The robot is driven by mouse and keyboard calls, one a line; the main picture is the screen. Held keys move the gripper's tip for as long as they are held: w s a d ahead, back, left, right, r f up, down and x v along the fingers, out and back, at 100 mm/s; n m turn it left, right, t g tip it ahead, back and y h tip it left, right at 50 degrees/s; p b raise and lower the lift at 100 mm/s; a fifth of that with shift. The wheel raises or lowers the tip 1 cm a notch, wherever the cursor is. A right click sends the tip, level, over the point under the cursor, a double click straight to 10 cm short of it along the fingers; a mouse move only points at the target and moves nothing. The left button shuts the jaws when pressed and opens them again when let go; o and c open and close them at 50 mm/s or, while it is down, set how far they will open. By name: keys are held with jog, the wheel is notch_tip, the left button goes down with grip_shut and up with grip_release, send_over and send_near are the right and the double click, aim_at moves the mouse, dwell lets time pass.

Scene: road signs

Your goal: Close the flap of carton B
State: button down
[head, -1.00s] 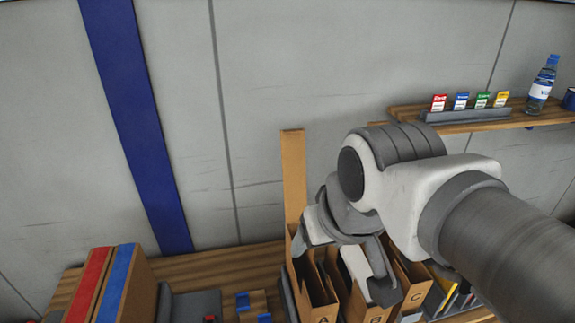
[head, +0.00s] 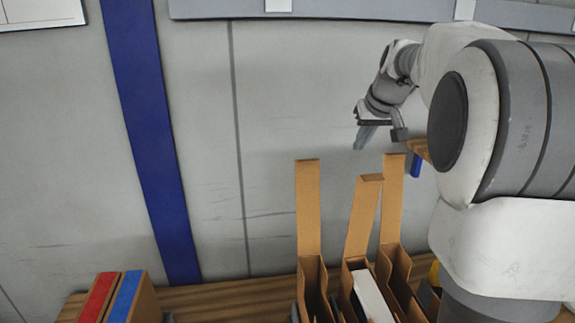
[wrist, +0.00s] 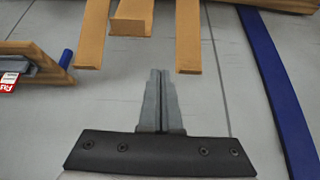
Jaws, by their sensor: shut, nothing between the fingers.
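Carton B (head: 350,290) is the middle of three brown cartons in the head view, with a white box (head: 371,296) inside it. Its flap (head: 361,220) stands up, leaning slightly right, with a short bent lip at the top. In the wrist view, where the scene appears upside down, this flap (wrist: 131,18) is the middle one, its lip facing the camera. My gripper (head: 361,145) is above the flaps in the head view, apart from them. Its fingers (wrist: 158,95) are together and empty in the wrist view. The carton letters are out of sight.
Carton A's flap (head: 308,208) stands upright on the left and carton C's flap (head: 392,198) on the right. A wooden shelf (wrist: 35,52) with a red card (wrist: 9,82) is beside the flaps. Red and blue binders (head: 112,298) stand at the lower left.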

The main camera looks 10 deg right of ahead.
jog(key=w+d+f, duration=0.3)
jog(key=w+d, duration=0.2)
jog(key=d, duration=0.1)
jog(key=f, duration=0.2)
jog(key=w+f+p, duration=0.1)
jog(key=f, duration=0.5)
jog(key=shift+w+d+f, duration=0.1)
jog(key=shift+w+f, duration=0.15)
jog(key=shift+w, duration=0.15)
jog(key=shift+f, duration=0.15)
